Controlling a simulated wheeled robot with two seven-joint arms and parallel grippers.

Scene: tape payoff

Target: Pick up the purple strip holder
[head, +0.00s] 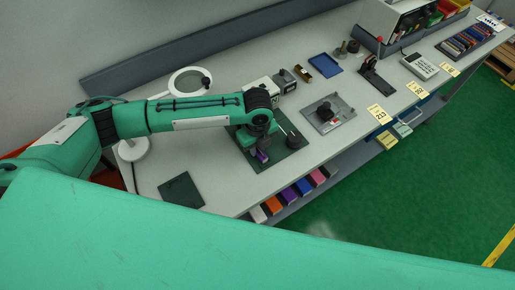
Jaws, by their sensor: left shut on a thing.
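The purple strip holder (262,157) shows as a small purple piece at the tip of my left gripper (258,150). The gripper points down over a dark green mat (292,150) on the grey bench. It is shut on the holder, and the fingers and wrist hide most of it. I cannot tell whether the holder touches the mat. My right gripper is not in view.
The grey bench (225,185) carries a grey plate with a black knob (328,113), a blue tray (324,66), a black dispenser (375,78) and a ring magnifier lamp (190,80). Colored bins (288,194) sit below the front edge.

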